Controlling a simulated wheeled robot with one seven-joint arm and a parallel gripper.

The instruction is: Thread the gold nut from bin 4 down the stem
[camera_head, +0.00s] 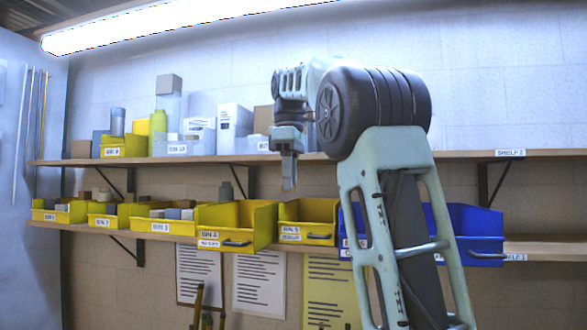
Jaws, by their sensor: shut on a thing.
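My gripper (289,188) points straight down, in front of the shelves and near the gap between bin 4 and bin 5. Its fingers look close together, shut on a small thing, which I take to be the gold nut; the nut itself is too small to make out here. Bin 4 (224,239) is a yellow open-front bin on the lower shelf, to the lower left of my gripper. Its inside is mostly hidden by its walls. I cannot make out the stem in this view.
Yellow bin 5 (308,235) stands right of bin 4, and a blue bin (470,232) is farther right, partly behind my arm. More yellow bins line the lower shelf (165,241) to the left. The upper shelf (520,155) holds boxes and bottles at left.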

